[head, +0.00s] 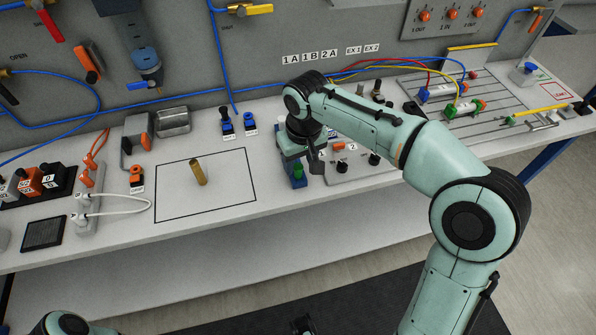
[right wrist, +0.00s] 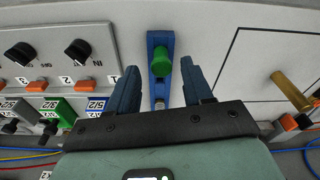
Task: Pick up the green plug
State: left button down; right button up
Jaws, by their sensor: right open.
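The green plug (head: 298,172) stands in a blue holder (head: 299,183) on the bench, right of the outlined square. In the right wrist view the green plug (right wrist: 163,62) shows in front of the blue holder (right wrist: 160,40), in the gap between my two blue fingers. My right gripper (head: 303,163) is open and close over the plug. In the right wrist view the gripper (right wrist: 162,90) has room on both sides of the plug. Whether a finger touches it cannot be told. My left gripper is not clearly seen.
A panel with black knobs (right wrist: 76,50) is close beside the plug. Blue and black plugs (head: 227,126) stand behind. Most of the outlined square is bare.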

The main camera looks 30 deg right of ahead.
aim_at(298, 167)
jog(key=f, duration=0.3)
jog(key=shift+w+a+f, duration=0.1)
jog(key=shift+w+f, duration=0.2)
jog(key=shift+f, duration=0.1)
grip_shut()
jog(key=shift+r, duration=0.1)
